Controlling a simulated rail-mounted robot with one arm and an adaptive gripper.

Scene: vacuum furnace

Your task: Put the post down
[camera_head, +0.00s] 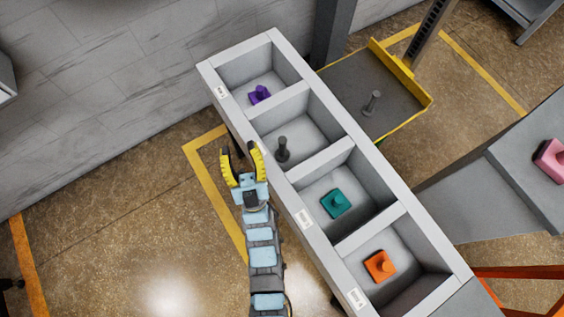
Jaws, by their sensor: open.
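A dark grey post (283,149) stands upright in the second compartment from the far end of the long grey bin (316,226), near that compartment's left wall. My gripper (239,158), with yellow fingers, is open and empty. In the picture it is just left of the post, by the bin's left wall, and apart from the post. Its height over the bin is hard to tell. A second grey post (373,102) stands on a dark platform (350,80) with yellow edges, right of the bin.
The other compartments hold a purple piece (260,94), a teal piece (335,204) and an orange piece (380,266). A pink piece (552,160) lies on a grey surface at the right. A grey wall (100,80) stands at the left. Open floor lies left of the bin.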

